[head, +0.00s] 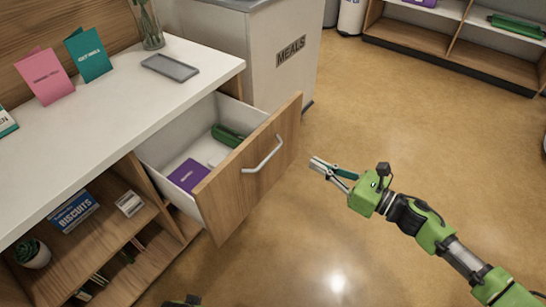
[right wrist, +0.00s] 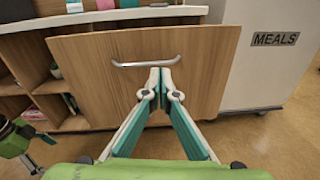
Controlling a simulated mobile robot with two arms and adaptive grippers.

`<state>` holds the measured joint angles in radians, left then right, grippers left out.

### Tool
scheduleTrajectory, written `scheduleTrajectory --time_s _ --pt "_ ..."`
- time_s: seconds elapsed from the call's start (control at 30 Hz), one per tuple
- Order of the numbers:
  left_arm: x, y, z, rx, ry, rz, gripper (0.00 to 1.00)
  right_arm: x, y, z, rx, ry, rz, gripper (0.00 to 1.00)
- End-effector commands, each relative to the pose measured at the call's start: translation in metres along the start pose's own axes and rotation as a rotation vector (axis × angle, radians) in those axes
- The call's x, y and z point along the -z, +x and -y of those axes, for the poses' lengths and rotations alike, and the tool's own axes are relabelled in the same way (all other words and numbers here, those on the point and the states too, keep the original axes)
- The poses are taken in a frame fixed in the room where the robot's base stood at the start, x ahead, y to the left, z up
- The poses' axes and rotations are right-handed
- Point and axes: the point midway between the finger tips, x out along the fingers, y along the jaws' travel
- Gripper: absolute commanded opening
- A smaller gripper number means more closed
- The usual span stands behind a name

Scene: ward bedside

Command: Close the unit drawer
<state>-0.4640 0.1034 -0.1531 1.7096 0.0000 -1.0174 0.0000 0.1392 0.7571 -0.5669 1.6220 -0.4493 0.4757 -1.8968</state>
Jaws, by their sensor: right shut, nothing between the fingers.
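The unit drawer (head: 240,180) is pulled out, with a wooden front and a curved metal handle (head: 263,156). A purple item (head: 188,175) and a green item (head: 226,136) lie inside. My right gripper (head: 314,163) is shut and empty, just in front of the drawer front, to the right of the handle in the head view. In the right wrist view its closed fingertips (right wrist: 160,72) point at the drawer front (right wrist: 200,85), just below the handle (right wrist: 150,62).
The white unit top (head: 120,85) holds cards, a grey tray (head: 170,67) and a glass vase (head: 151,30). Open shelves below hold a biscuits box (head: 74,212) and a plant (head: 31,254). A MEALS cabinet (head: 283,60) stands behind the drawer. The floor to the right is clear.

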Motion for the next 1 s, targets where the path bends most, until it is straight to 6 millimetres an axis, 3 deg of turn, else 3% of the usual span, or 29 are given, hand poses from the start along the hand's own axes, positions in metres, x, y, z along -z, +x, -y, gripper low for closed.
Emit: scheduleTrajectory --time_s 0.1,0.27,0.7,1.0 --pt "0.003 -0.003 0.000 0.001 -0.001 -0.004 0.85 -0.008 0.002 -0.014 -0.053 -0.109 0.010 0.00" --pt "0.003 -0.004 0.000 0.001 -0.001 -0.003 0.85 -0.012 0.014 -0.017 -0.062 -0.128 0.014 0.00" --pt "-0.003 0.006 0.000 0.000 0.001 0.002 0.85 -0.013 0.103 -0.022 -0.061 -0.123 0.015 0.00" --pt "-0.004 0.008 0.000 0.000 0.001 0.002 0.85 -0.012 0.138 -0.023 -0.058 -0.123 0.012 0.00"
